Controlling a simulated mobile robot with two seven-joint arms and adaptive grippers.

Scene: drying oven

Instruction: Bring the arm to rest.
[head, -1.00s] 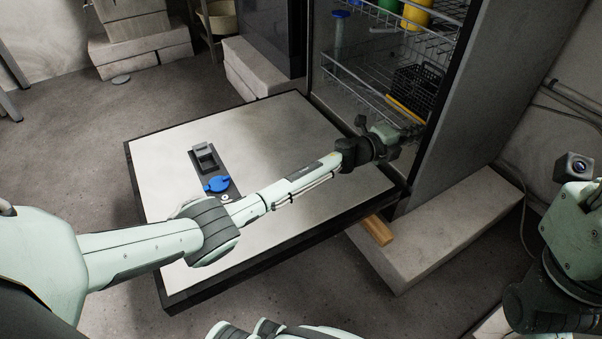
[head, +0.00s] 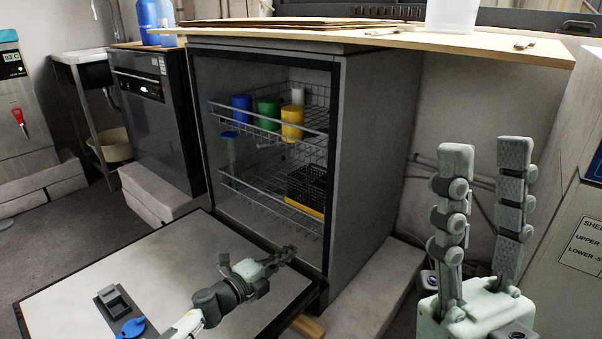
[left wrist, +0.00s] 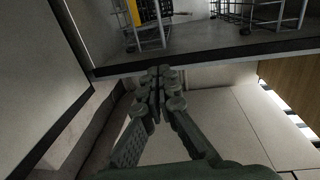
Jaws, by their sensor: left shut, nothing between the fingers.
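My left arm reaches over the lowered door (head: 70,285) of the drying oven. My left gripper (head: 288,252) is shut and empty, just above the door and in front of the oven's lower opening. In the left wrist view its fingers (left wrist: 161,78) are together with nothing between them, below the oven's front edge. My right gripper (head: 486,148) points upward at the right, its two fingers wide apart and empty.
The oven (head: 365,140) holds an upper rack (head: 240,112) with blue, green, yellow and white cups. A dark basket (head: 306,185) stands on the lower rack (head: 255,198). A wooden worktop (head: 400,38) lies above the oven. A dishwasher (head: 150,110) stands to the left.

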